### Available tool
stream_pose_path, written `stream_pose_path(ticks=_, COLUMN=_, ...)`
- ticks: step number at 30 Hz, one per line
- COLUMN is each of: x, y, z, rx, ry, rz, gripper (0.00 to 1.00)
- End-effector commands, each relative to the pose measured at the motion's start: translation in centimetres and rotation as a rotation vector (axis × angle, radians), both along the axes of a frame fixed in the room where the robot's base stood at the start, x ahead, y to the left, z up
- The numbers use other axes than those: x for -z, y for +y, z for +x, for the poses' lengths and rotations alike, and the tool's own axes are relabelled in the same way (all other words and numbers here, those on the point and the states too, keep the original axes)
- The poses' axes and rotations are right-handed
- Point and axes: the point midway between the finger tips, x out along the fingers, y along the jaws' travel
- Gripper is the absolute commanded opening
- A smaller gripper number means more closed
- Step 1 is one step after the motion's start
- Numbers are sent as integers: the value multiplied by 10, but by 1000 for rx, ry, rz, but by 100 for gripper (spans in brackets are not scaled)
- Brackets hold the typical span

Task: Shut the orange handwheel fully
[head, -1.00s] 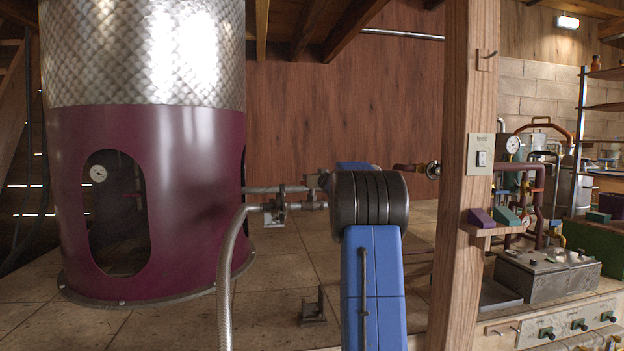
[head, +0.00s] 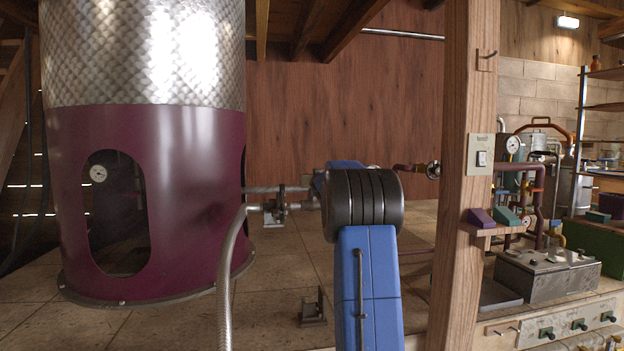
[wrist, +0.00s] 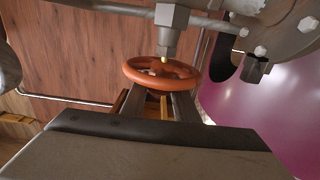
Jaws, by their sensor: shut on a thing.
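The orange handwheel (wrist: 136,76) shows in the wrist view, in the upper middle, around a grey valve stem (wrist: 168,38) with a small yellowish tip at its hub. My gripper (wrist: 162,96) is shut on the near part of the wheel's rim, one dark finger on each side. The exact contact is partly hidden by the fingers. In the head view my own blue arm covers the wheel and the gripper, so neither can be made out there.
Grey pipework with bolts (wrist: 290,30) crosses close above the wheel. The large maroon still (head: 190,190) stands left, with a hose (head: 226,270) before it. A wooden post (head: 462,200) is close right of my arm. A small bracket (head: 312,310) stands on the tiled floor.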

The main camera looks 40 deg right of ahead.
Motion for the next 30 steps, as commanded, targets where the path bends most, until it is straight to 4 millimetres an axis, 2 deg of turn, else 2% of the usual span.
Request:
stream_pose_path(ticks=16, x=-4, y=0, z=0, rx=6, ry=-4, rz=-3, gripper=5)
stream_pose_path(ticks=17, x=-4, y=0, z=0, rx=6, ry=-4, rz=-3, gripper=32)
stream_pose_path(ticks=18, x=-3, y=0, z=0, rx=6, ry=-4, rz=-3, gripper=41)
stream_pose_path(ticks=19, x=-3, y=0, z=0, rx=6, ry=-4, rz=-3, gripper=46)
stream_pose_path(ticks=30, x=-2, y=2, z=-3, rx=6, ry=-2, rz=-1, gripper=46)
